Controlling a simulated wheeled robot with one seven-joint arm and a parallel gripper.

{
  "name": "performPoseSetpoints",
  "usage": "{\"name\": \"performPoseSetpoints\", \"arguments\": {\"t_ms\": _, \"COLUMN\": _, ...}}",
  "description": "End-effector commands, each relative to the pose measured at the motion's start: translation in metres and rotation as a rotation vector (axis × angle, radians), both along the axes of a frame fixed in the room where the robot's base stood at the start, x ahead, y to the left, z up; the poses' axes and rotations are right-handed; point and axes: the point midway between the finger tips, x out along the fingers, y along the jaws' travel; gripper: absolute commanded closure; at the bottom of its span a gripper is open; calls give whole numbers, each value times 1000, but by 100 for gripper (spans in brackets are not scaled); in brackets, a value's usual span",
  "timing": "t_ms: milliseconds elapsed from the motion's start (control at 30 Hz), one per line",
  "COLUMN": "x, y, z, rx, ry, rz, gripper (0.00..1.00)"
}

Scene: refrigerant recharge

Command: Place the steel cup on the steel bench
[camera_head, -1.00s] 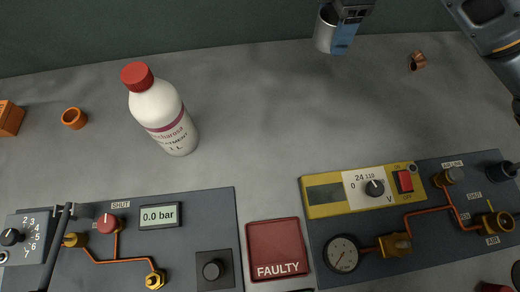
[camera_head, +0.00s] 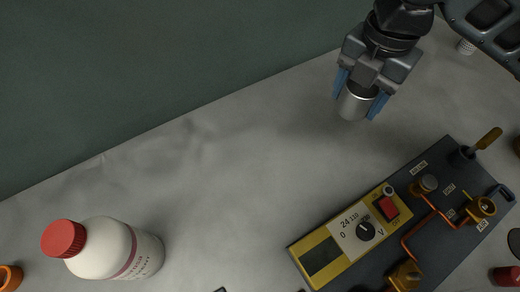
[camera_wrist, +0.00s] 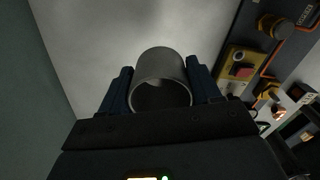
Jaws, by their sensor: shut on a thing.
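The steel cup (camera_head: 356,102) is a small grey metal cylinder, held between the blue fingers of my gripper (camera_head: 361,96) in the head view. My gripper is shut on it. The cup also shows in the wrist view (camera_wrist: 161,80), its open rim towards the camera and a finger on each side. The steel bench (camera_head: 230,150) is the grey surface below, bare around the cup. The cup appears above the bench; I cannot tell the exact gap under it.
A white bottle with a red cap (camera_head: 105,247) stands at the lower left. A dark panel with a yellow power unit (camera_head: 345,235), knobs and copper pipes lies at the lower right. A dark green wall (camera_head: 130,70) bounds the back. The middle of the bench is clear.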

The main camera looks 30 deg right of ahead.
Motion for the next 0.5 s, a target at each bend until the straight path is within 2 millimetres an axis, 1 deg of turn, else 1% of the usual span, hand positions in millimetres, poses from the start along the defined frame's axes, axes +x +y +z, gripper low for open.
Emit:
{"name": "performPoseSetpoints", "arguments": {"t_ms": 167, "x": 15, "y": 24, "z": -15, "rx": 2, "ry": 4, "rz": 3, "gripper": 68}}
{"name": "performPoseSetpoints", "arguments": {"t_ms": 400, "x": 44, "y": 66, "z": -45, "rx": 2, "ry": 4, "rz": 2, "gripper": 68}}
{"name": "performPoseSetpoints", "arguments": {"t_ms": 500, "x": 53, "y": 80, "z": -55, "rx": 1, "ry": 3, "rz": 3, "gripper": 68}}
